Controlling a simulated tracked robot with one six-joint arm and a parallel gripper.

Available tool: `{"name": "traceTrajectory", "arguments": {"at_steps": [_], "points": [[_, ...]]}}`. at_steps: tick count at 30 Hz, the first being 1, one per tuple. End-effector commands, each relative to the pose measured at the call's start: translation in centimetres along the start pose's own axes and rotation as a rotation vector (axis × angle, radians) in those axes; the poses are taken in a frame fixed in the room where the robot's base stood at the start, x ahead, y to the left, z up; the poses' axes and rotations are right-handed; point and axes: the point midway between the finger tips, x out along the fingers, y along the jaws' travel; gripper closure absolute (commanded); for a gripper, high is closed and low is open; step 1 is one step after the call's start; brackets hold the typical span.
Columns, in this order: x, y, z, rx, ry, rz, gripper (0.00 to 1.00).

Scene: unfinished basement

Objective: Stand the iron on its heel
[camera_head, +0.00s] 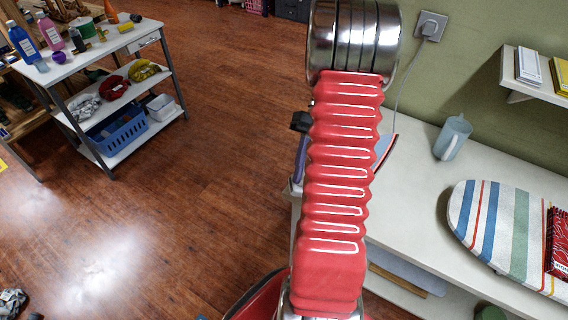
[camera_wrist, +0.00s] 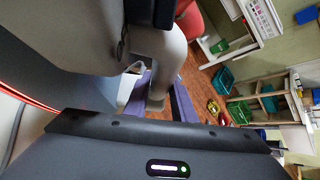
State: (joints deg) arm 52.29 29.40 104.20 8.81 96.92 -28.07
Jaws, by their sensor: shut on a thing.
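In the wrist view the iron (camera_wrist: 60,60) fills the left side very close to the camera, a dark body with a red line along its edge. My gripper (camera_wrist: 158,98) shows purple fingers on both sides of a pale grey part that looks like the iron's handle, and is shut on it. In the head view my red ribbed arm hides most of the iron and gripper. Only a bluish piece of the iron (camera_head: 384,148) with a red edge shows right of the arm, over the white table (camera_head: 408,190). Its exact tilt and whether its heel touches the table cannot be told.
A cord runs up to the wall outlet (camera_head: 430,26). A pale blue jug (camera_head: 452,138) and a striped ironing board (camera_head: 505,228) with a red notebook (camera_head: 559,245) are to the right. A wall shelf (camera_head: 530,84) overhangs. A cart (camera_head: 110,100) stands far left across open floor.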

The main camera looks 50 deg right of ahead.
Motion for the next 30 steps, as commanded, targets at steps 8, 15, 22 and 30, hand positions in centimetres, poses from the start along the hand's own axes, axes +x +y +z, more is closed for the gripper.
{"name": "traceTrajectory", "arguments": {"at_steps": [8, 15, 22, 30], "points": [[0.6, 5.2, 2.7, -0.013, -0.067, 0.198, 1.00], [0.5, 9.5, 5.0, -0.055, -0.117, 0.378, 1.00], [-0.3, 13.5, 7.2, -0.113, -0.158, 0.556, 1.00], [-2.0, 17.5, 9.4, -0.211, -0.195, 0.768, 1.00]]}}
